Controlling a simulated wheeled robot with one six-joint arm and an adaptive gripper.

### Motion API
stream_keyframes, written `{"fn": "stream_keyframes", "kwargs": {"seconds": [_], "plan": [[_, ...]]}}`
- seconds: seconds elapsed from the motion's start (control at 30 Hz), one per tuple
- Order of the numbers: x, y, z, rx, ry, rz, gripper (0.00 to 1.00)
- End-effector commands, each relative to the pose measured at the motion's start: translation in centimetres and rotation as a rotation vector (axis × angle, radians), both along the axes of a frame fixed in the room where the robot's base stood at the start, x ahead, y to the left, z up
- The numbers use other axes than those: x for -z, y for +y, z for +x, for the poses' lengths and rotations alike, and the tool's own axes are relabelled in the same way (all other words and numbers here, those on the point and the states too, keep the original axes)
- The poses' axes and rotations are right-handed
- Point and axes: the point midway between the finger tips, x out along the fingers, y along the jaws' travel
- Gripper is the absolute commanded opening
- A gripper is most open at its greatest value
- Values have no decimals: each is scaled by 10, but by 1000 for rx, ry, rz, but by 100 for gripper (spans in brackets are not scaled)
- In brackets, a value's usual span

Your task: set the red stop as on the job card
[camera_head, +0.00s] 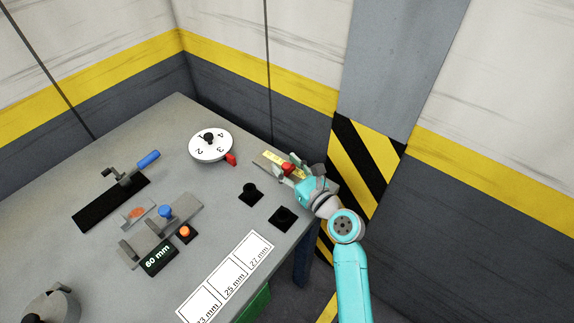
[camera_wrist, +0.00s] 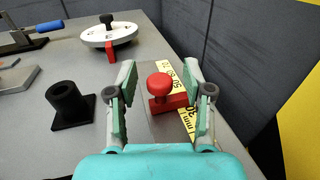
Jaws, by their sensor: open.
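The red stop (camera_wrist: 160,86) has a round knob on a small block and sits on a rail with a yellow millimetre scale (camera_wrist: 186,119). Figures near 50, 60 and 70 show beyond it and 30 mm on the near side; its exact reading is not clear. In the head view the red stop (camera_head: 288,167) is at the table's right edge, partly hidden by my gripper (camera_head: 287,171). In the wrist view my gripper (camera_wrist: 158,67) is open, one finger on each side of the red knob, with gaps visible. A black plate (camera_head: 158,261) reads 60 mm.
A white numbered dial (camera_head: 210,146) with a red pointer stands behind the rail. Black holders (camera_head: 250,193) stand left of my gripper. A blue-handled clamp (camera_head: 148,160), a blue-knobbed fixture (camera_head: 166,212) and a white card marked in millimetres (camera_head: 228,279) share the table. A striped pillar stands close right.

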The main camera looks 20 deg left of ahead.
Motion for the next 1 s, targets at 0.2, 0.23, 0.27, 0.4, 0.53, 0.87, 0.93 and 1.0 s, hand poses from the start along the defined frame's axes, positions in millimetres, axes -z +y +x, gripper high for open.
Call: {"fn": "stream_keyframes", "kwargs": {"seconds": [0.2, 0.23, 0.27, 0.4, 0.53, 0.87, 0.93, 1.0], "plan": [[1, -23, -17, 3, 2, 0, 51], [1, -28, -20, 3, 2, 0, 51], [1, -32, -24, 2, 2, 0, 51], [1, -55, -41, 3, 2, -1, 51], [1, -73, -55, 3, 1, 0, 51], [1, -93, -72, 1, 0, 0, 51], [1, -94, -72, 0, 0, 0, 51], [0, -94, -72, 0, 0, 0, 51]]}}
